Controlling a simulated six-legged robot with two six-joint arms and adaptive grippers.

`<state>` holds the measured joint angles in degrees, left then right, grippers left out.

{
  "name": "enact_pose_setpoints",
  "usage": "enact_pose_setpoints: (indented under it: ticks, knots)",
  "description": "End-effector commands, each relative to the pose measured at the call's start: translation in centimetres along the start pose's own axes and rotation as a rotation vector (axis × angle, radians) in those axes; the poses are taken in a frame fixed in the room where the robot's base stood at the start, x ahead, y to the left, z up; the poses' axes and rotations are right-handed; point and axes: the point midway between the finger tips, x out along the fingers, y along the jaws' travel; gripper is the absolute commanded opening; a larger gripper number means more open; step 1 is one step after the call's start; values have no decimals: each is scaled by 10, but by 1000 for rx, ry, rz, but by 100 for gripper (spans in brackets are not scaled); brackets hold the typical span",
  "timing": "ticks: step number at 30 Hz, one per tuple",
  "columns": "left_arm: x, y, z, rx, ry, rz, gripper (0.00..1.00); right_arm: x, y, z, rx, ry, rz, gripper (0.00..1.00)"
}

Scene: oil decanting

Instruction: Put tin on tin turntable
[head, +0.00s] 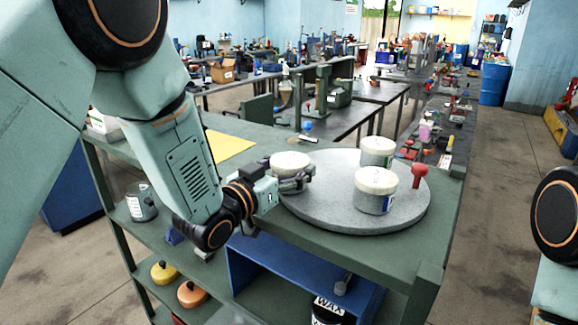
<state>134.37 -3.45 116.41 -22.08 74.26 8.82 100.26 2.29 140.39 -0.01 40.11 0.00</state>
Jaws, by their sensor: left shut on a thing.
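My left gripper (294,182) is shut on a tin (290,162) with a cream lid. The held tin is upright at the left edge of the round grey turntable (330,208). The gripper hides its lower part, so I cannot tell whether it touches the turntable. Two similar tins stand on the turntable, one at the back (377,151) and one at the front right (375,190). My right gripper is not in view; only part of my right arm shows at the right edge.
A red knobbed object (418,174) is at the turntable's right edge. A yellow sheet (228,145) lies on the green bench behind my left arm. Shelves below hold a grey can (141,203) and yellow (164,273) and orange (192,294) containers. Open floor (500,220) is on the right.

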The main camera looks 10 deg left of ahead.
Motion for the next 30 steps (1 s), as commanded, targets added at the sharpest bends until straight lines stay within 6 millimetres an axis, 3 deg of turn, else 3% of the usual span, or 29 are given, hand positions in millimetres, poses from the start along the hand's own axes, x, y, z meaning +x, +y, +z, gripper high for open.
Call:
enact_pose_setpoints:
  ticks: [3, 4, 11, 23, 30]
  knots:
    - [0, 0, 2, 0, 3, 0, 22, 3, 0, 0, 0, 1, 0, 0]
    - [0, 0, 2, 0, 0, 0, 75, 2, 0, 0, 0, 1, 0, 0]
    - [0, 0, 2, 0, 0, 0, 94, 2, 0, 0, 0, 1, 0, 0]
    - [0, 0, -1, 0, 0, 0, 95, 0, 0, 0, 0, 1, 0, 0]
    - [-32, -1, 1, -4, 0, -3, 95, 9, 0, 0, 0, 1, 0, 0]
